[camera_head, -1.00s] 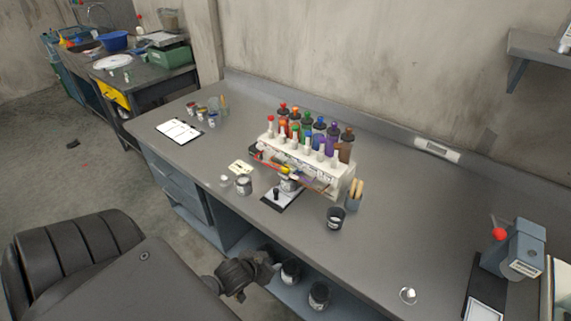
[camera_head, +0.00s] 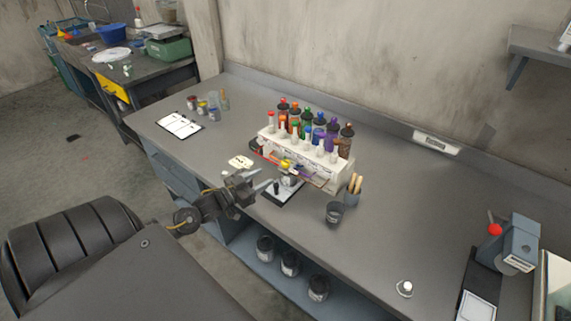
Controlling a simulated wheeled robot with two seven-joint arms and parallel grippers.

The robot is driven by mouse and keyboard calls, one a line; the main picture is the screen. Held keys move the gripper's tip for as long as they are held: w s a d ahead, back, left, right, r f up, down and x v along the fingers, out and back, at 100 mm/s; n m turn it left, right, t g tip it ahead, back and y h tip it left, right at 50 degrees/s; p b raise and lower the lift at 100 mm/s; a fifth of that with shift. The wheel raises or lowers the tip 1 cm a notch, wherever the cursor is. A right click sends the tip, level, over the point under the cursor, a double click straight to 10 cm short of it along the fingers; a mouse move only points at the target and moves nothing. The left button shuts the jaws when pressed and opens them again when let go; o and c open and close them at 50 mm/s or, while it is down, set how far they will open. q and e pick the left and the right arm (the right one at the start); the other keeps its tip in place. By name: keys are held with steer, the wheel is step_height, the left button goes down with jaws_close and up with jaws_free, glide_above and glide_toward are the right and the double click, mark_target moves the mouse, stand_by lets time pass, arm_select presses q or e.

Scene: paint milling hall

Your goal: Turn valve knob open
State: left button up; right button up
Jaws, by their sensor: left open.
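A white dispenser rack (camera_head: 345,180) holds several paint bottles with coloured caps on the grey bench. At its front are small nozzles and a round metal cup (camera_head: 290,181) on a dark-edged white board (camera_head: 284,197). A small yellow part (camera_head: 286,164) shows on the rack's front. I cannot tell for certain which part is the valve knob. My left gripper (camera_head: 270,185) is open and empty, over the bench's front edge, its fingers pointing right at the board and cup. My right gripper is not in view.
A dark cup (camera_head: 335,213) and a holder with wooden sticks (camera_head: 353,192) stand right of the board. A clipboard (camera_head: 180,126) lies at left. A blue-grey device with a red ball (camera_head: 495,230) stands at right. The bench between is mostly clear.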

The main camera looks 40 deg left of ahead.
mark_target(282, 165)
arm_select(q)
steer(key=w+p, duration=0.1)
steer(key=w, duration=0.2)
steer(key=w+d, duration=0.1)
steer(key=w, duration=0.2)
steer(key=w+p, duration=0.1)
steer(key=w, duration=0.2)
steer(key=shift+w+d+r+p, duration=0.2)
steer(key=shift+d+r+p, duration=0.1)
steer(key=shift+d+r, duration=0.05)
steer(key=shift+w+d+f, duration=0.1)
steer(key=shift+w+d, duration=0.05)
steer(key=shift+w, duration=0.5)
steer(key=shift+c, duration=0.3)
steer(key=c, duration=0.9)
